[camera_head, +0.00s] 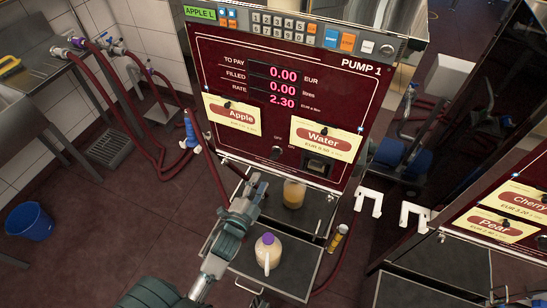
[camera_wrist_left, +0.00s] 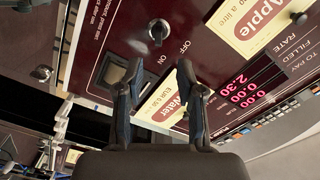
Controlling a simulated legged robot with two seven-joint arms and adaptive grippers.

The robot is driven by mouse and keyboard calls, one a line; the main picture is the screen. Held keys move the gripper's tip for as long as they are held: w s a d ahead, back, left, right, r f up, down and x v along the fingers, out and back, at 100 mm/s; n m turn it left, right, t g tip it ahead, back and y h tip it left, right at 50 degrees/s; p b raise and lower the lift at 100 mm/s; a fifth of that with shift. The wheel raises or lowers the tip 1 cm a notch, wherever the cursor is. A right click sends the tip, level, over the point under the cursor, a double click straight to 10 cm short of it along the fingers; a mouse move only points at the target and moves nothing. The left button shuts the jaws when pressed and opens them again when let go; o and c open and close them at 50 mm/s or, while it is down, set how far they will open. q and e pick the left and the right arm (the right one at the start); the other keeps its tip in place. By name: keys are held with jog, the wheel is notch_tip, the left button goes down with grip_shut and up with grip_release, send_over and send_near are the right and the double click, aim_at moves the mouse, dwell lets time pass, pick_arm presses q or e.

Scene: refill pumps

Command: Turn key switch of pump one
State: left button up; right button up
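Pump one (camera_head: 320,65) is a dark red panel marked "PUMP 1", with a display and Apple and Water labels. Its key switch (camera_head: 277,150) is a small round part low on the panel, between those labels. In the left wrist view the key switch (camera_wrist_left: 158,30) is a silver disc with a dark slot or key, beside the OFF and ON marks. My left gripper (camera_head: 256,180) is below the switch in the head view. In the wrist view its two dark fingers (camera_wrist_left: 158,76) stand apart with nothing between them, short of the switch. My right gripper is not in view.
A jug with a purple cap (camera_head: 267,255) stands on the lower shelf, and a container of orange liquid (camera_head: 293,193) stands behind it. White hooks (camera_head: 368,200) are at the right. A second pump (camera_head: 510,210) stands at right. A blue bucket (camera_head: 30,221) is on the floor.

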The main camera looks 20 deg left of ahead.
aim_at(276, 157)
pick_arm(q)
jog(key=w, duration=1.1)
jog(key=shift+d+b, duration=0.15)
jog(key=shift+b, duration=0.2)
jog(key=shift+w+a, duration=0.25)
jog(key=shift+a, duration=0.1)
jog(key=shift+d, duration=0.2)
jog(key=shift+d+r, duration=0.1)
jog(key=shift+d, duration=0.3)
grip_shut()
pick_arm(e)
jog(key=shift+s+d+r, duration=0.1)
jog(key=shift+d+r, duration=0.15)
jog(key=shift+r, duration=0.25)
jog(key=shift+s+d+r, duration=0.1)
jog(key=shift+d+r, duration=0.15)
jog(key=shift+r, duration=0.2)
